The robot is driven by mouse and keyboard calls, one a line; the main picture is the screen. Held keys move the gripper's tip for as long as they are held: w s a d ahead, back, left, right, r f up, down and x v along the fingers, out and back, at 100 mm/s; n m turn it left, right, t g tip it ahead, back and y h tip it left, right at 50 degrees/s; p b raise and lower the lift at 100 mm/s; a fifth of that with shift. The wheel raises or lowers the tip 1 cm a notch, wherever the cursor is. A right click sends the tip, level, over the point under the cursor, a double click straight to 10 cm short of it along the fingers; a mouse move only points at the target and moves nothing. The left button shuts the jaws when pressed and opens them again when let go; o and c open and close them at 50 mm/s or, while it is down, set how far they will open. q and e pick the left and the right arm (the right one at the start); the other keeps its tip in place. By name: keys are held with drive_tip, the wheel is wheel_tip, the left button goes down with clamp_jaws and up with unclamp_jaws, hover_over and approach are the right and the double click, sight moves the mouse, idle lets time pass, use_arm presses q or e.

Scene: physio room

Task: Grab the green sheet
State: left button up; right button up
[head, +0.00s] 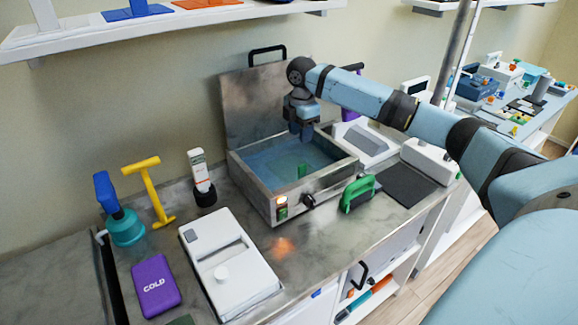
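A metal water bath (262,199) with its lid (262,100) raised stands on the grey counter. A small upright green piece (303,170) shows in the blue water near its front wall; it may be part of the green sheet, most of which I cannot make out. My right gripper (302,131) points down over the back right of the bath, above and behind the green piece and apart from it. Its fingers are small and dark, so their opening is unclear. My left gripper is out of view.
A green-handled tool (357,193) stands right of the bath, beside a dark mat (406,184). A white device (229,267), a purple cold pack (155,286), a teal bottle (124,228) and a yellow T-handled tool (151,190) stand left. A shelf (150,28) hangs above.

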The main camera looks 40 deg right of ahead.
hover_over(302, 165)
wheel_tip(302, 165, down, 6)
drive_tip(key=shift+a+r, duration=0.1)
drive_tip(key=shift+f, duration=3)
clamp_jaws()
